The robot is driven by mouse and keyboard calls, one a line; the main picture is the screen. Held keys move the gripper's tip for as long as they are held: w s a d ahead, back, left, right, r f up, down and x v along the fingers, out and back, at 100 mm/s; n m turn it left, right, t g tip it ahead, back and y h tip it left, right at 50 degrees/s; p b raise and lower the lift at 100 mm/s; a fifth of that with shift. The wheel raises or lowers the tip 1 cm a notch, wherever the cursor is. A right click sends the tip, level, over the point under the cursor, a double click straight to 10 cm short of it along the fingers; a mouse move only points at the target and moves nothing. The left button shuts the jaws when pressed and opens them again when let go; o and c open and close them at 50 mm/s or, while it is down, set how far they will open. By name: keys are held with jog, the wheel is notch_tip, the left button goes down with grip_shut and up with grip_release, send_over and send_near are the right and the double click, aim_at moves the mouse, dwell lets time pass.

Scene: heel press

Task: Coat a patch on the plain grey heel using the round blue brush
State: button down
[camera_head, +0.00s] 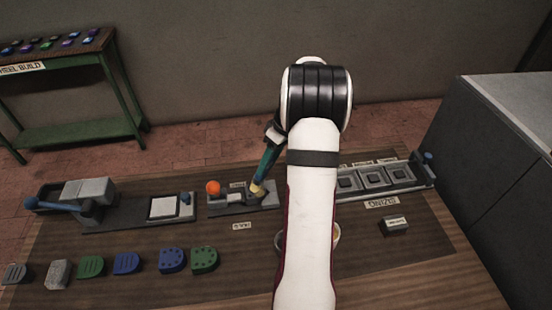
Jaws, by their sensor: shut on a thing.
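My gripper (273,137) is shut on a brush (266,165) with a teal-blue handle. The brush tilts down and left, its pale yellowish tip over or at the small grey fixture (228,208) with the orange ball. I cannot tell whether the tip touches anything there. A light grey heel without visible grooves (58,273) lies at the front left of the table. Left of it lies a darker grey heel (15,273) with faint markings. Whether another heel sits in the fixture under the brush is unclear. My arm hides the table right of the brush.
Green and blue heels (126,263) continue the front row. A press with a blue lever (62,207) and a white pad (164,207) stand left. A tray with several square slots (375,178) and a small dark block (395,227) lie right. Bowls are partly hidden behind my arm.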

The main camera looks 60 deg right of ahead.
jog(key=shift+w+a, duration=1.35)
jog(key=shift+s+d, duration=1.9)
jog(key=shift+d, duration=0.05)
jog(key=shift+a, duration=0.3)
jog(key=shift+w+a, duration=1.7)
jog(key=shift+w, duration=0.05)
jog(key=shift+s+d, duration=1.65)
jog(key=a+v, duration=0.1)
jog(key=v, duration=0.7)
jog(key=shift+w+r, duration=0.3)
jog(key=shift+r, duration=0.2)
